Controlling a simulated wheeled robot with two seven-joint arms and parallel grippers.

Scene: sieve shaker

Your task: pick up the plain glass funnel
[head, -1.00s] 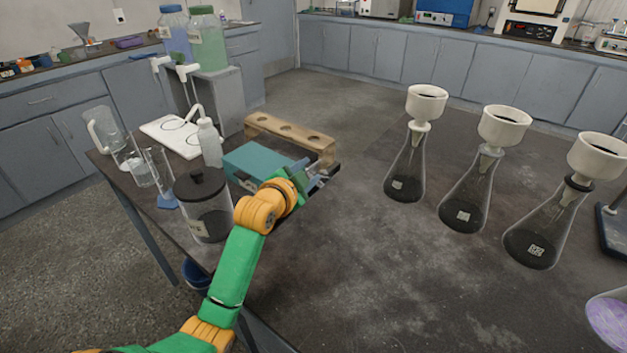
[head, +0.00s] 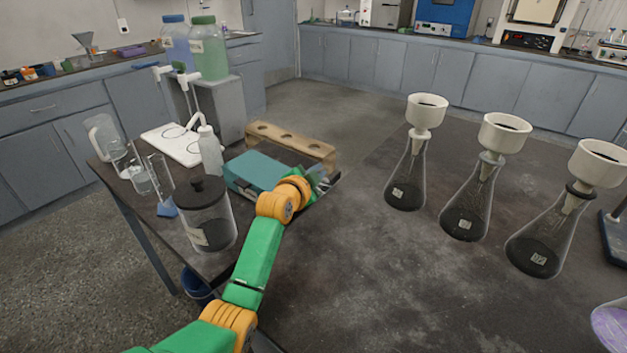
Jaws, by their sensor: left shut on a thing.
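My left gripper (head: 319,181) is low over the dark bench, just right of the teal box and in front of the wooden rack. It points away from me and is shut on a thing. Little of that thing shows past my wrist; a pale, see-through bit at the jaws fits the plain glass funnel, but its outline is not clear. I cannot tell whether it touches the surface below. My right gripper is not in view.
A teal box (head: 254,171) and a wooden rack with holes (head: 292,142) stand close to my left gripper. A dark-lidded jar (head: 206,222) is left of my arm. The bench middle is clear.

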